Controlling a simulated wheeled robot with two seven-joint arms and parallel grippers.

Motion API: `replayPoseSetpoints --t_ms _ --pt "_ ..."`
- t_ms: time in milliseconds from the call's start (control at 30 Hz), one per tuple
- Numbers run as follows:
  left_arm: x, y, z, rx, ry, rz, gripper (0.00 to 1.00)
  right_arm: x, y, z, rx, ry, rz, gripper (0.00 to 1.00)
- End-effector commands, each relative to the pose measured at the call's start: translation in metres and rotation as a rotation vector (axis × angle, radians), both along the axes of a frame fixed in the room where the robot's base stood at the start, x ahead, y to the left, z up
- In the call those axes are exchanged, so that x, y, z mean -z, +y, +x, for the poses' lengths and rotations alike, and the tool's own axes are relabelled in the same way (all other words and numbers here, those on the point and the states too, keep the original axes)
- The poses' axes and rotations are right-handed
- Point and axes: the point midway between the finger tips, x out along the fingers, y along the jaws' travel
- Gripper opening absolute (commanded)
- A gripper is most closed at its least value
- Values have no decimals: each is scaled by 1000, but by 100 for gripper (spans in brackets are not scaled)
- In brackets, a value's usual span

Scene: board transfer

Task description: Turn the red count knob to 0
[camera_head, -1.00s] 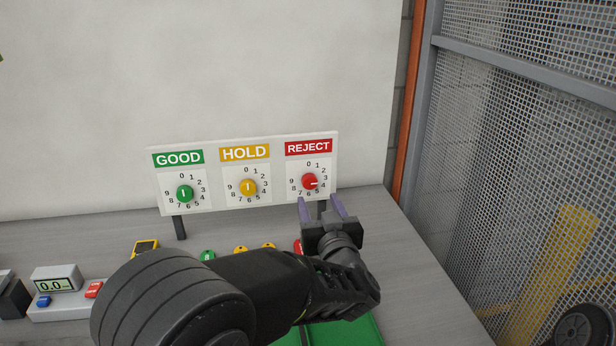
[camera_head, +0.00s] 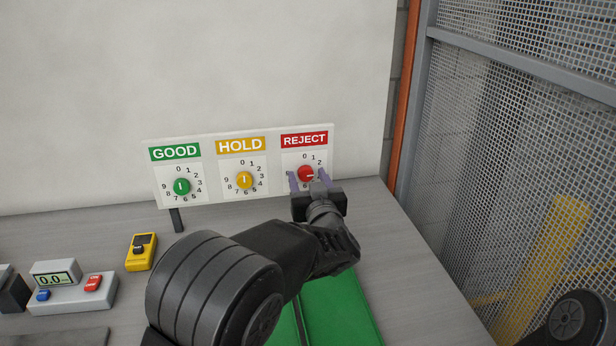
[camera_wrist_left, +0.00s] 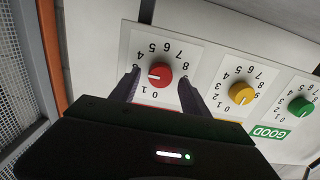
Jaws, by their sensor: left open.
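The red count knob (camera_head: 306,173) sits on the REJECT dial of the white board (camera_head: 213,198). Its white mark points right, roughly toward 2 or 3; a finger hides part of the numbers. The knob also shows in the left wrist view (camera_wrist_left: 160,74), where the dial appears upside down. My left gripper (camera_head: 307,182) is open in front of this dial. In the left wrist view its fingers stand on either side of the knob, with gaps visible between them and it. My right gripper is not in view.
The yellow HOLD knob (camera_head: 244,180) and green GOOD knob (camera_head: 181,187) are left of the red one. A yellow meter (camera_head: 141,252), a scale (camera_head: 70,292) and a green mat (camera_head: 335,292) lie on the grey table (camera_head: 404,275). A mesh fence (camera_head: 500,150) stands right.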

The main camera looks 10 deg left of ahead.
Motion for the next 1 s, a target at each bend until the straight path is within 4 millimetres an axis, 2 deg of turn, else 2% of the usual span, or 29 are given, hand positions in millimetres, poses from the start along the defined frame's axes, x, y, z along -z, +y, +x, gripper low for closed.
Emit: replayPoseSetpoints --t_ms 333,900,1000 --pt "0 1 4 1 0 1 52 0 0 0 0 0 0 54" --pt "0 1 4 1 0 1 6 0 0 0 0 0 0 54" --pt "0 1 4 1 0 1 0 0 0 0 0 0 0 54"
